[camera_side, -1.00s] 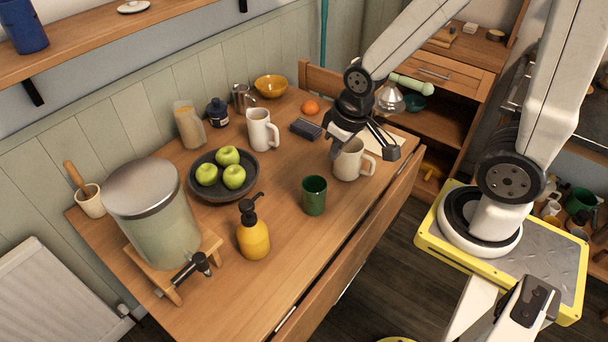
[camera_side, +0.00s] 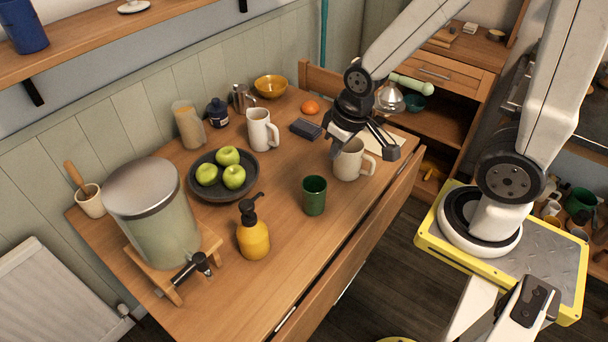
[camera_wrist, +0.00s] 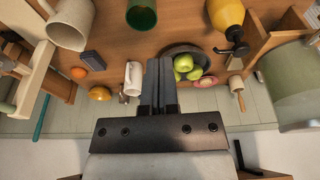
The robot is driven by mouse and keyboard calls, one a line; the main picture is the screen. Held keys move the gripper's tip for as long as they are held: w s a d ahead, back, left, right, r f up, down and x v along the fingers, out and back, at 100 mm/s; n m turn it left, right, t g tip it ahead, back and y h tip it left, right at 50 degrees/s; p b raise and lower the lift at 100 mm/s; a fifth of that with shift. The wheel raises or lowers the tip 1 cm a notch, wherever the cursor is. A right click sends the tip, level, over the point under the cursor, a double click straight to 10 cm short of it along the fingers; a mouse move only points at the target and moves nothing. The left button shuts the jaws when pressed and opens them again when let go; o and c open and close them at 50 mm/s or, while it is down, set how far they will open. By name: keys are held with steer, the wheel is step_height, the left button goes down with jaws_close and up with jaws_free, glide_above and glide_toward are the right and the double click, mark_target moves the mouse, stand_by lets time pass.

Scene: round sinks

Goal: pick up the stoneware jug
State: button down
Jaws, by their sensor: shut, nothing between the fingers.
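The stoneware jug, which I take to be the pale beige handled vessel (camera_side: 349,163), stands upright near the table's right edge, handle to the right. In the wrist view it shows large at the upper left (camera_wrist: 70,24). My gripper (camera_wrist: 160,64) is shut and empty, its two dark fingers side by side. In the side view my gripper is above and behind the jug, and its dark parts overlap the jug's rim. I cannot tell there whether they touch it. In the wrist view the fingers are clear of the jug, to its right.
A green cup (camera_side: 314,196) stands left of the jug and in front of it. A white mug (camera_side: 262,132), a dark block (camera_side: 306,129) and an orange (camera_side: 310,107) are farther back. A bowl of apples (camera_side: 214,192) and a yellow pump bottle (camera_side: 253,238) are left. Bare wood shows around the cup.

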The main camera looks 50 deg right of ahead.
jaws_free()
stand_by(0.3)
steer(key=n+g, duration=0.3)
steer(key=n, duration=1.3)
glide_toward(353, 160)
steer(key=s+d+f, duration=0.1)
steer(key=d, duration=0.1)
steer(key=s+d+f, duration=0.1)
steer(key=s+f, duration=0.1)
steer(key=shift+s+d, duration=0.15)
steer(key=shift+d, duration=0.2)
steer(key=shift+f, duration=1.25)
